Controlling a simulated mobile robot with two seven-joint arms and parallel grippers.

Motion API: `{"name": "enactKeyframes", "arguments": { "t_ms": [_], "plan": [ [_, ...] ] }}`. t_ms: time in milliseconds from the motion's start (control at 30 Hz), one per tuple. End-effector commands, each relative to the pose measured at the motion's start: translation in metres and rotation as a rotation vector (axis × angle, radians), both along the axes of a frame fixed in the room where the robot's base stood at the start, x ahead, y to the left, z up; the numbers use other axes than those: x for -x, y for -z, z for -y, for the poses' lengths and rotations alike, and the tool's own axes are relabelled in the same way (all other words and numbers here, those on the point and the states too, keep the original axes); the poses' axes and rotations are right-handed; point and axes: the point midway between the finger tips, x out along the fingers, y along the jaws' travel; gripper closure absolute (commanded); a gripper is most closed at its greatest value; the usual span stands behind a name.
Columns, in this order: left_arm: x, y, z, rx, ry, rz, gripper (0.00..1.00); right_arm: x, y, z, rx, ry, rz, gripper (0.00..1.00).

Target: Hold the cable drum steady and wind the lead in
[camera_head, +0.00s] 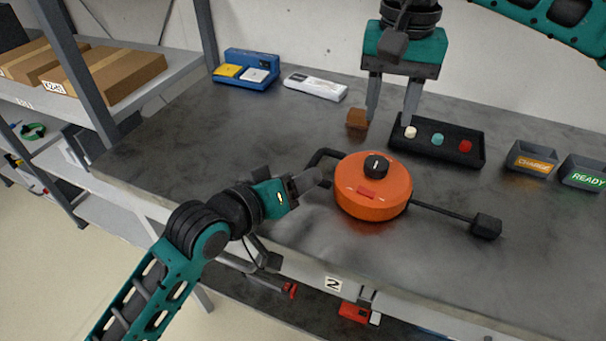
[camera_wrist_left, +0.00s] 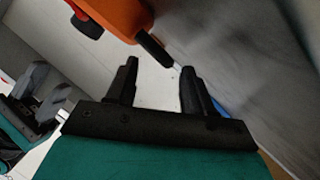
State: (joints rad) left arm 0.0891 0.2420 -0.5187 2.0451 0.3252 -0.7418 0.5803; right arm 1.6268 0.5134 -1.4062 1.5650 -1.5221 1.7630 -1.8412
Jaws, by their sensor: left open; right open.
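An orange cable drum (camera_head: 372,200) with a black top knob (camera_head: 376,166) sits on the grey bench; its edge shows in the left wrist view (camera_wrist_left: 118,14). A black bent handle (camera_head: 325,154) sticks out on its left. A black rod runs right from the drum to a black block (camera_head: 487,226). My left gripper (camera_head: 322,178) is open beside the drum's left side, near the handle. In the left wrist view a black bar end (camera_wrist_left: 155,50) lies just ahead of its open fingers (camera_wrist_left: 160,66). My right gripper (camera_head: 391,120) is open, pointing down behind the drum.
A black tray (camera_head: 468,155) with white, teal and red pieces lies by my right gripper, beside a brown block (camera_head: 357,119). CHARGE (camera_head: 532,158) and READY (camera_head: 584,174) bins stand right. A blue box (camera_head: 246,68) and white case (camera_head: 315,86) lie behind. The bench's front right is clear.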

Motion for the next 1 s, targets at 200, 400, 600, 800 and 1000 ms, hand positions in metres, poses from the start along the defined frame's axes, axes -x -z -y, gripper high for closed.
{"name": "enactKeyframes", "arguments": {
  "t_ms": [200, 400, 600, 800, 1000],
  "plan": [
    [-0.016, 0.006, 0.013, 0.001, -0.001, 0.0, 0.48, 0.0, 0.0, 0.0, 0.0, 0.0, 0.0, 0.57],
    [-0.02, 0.008, 0.015, 0.0, -0.001, 0.001, 0.48, 0.0, 0.0, 0.0, 0.0, 0.0, 0.0, 0.57],
    [-0.019, 0.008, 0.015, 0.001, -0.001, 0.0, 0.51, 0.0, 0.0, 0.0, 0.0, 0.0, 0.0, 0.57],
    [-0.019, 0.008, 0.015, -0.001, -0.001, 0.0, 0.7, 0.0, 0.0, 0.0, 0.0, 0.0, 0.0, 0.57],
    [-0.019, 0.009, 0.014, -0.002, -0.001, -0.001, 0.89, 0.0, 0.0, 0.0, 0.0, 0.0, 0.0, 0.57]
  ]
}}
